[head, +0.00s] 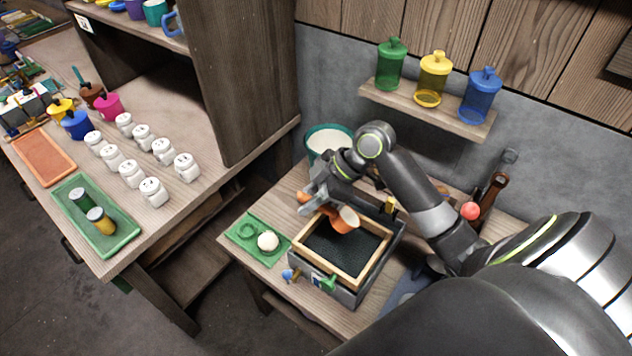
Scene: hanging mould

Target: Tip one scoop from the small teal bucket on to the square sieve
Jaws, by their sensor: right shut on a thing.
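The square sieve (378,262) has a pale wooden frame and dark mesh, and sits on a dark grey box. My right gripper (313,203) is shut on an orange scoop (343,221), above the sieve's back left part. My left gripper is out of view.
Small blue and green items stand at the box's front. A shelf (415,106) with green, yellow and blue bottles hangs behind. A left bench holds white jars.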

